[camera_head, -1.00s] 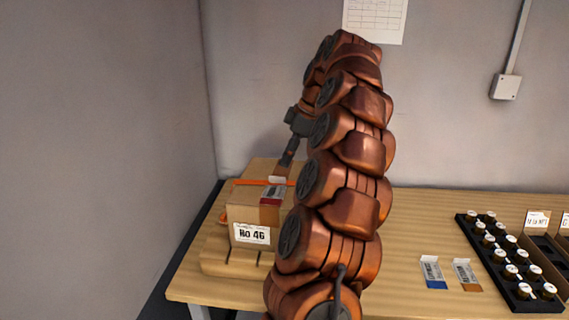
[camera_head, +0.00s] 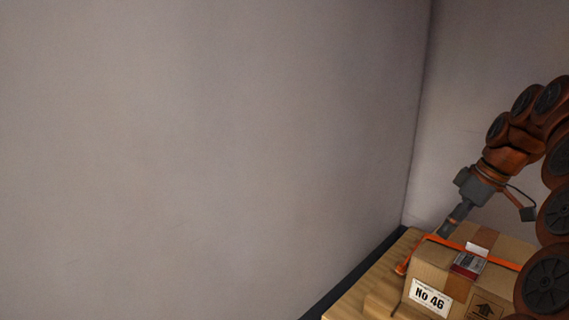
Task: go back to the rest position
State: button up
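My gripper (camera_head: 447,229) is at the right of the head view, at the end of my copper-coloured arm. It points down and to the left, with its tip at the top back edge of a cardboard box marked "No 46" (camera_head: 428,297). I cannot tell whether the tip touches the box or stands behind it. The fingers are small and dark, and their opening does not show. An orange strap (camera_head: 501,262) runs across the box top, with an orange end hanging at its left side.
The box stands on a wooden table (camera_head: 372,292) at the lower right. A red and white label (camera_head: 468,262) lies on the box top. Grey walls (camera_head: 200,150) meet in a corner behind the table. A dark strip runs along the table's left edge.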

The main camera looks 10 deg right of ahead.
jog(key=s+a+f+m+g, duration=0.1)
jog(key=s+a+f, duration=0.2)
jog(key=a, duration=0.7)
jog(key=s+a+f+m+g, duration=0.1)
jog(key=s+a+f+g, duration=0.2)
jog(key=a, duration=0.7)
jog(key=s+a+f+m+h, duration=0.1)
jog(key=s+a+f+m, duration=0.1)
jog(key=s+f, duration=0.4)
jog(key=s+a+f+m+h, duration=0.2)
jog(key=s+a+f, duration=0.2)
jog(key=s, duration=1)
notch_tip(320, 180, down, 2)
jog(key=shift+a+g, duration=0.25)
jog(key=shift+g, duration=0.05)
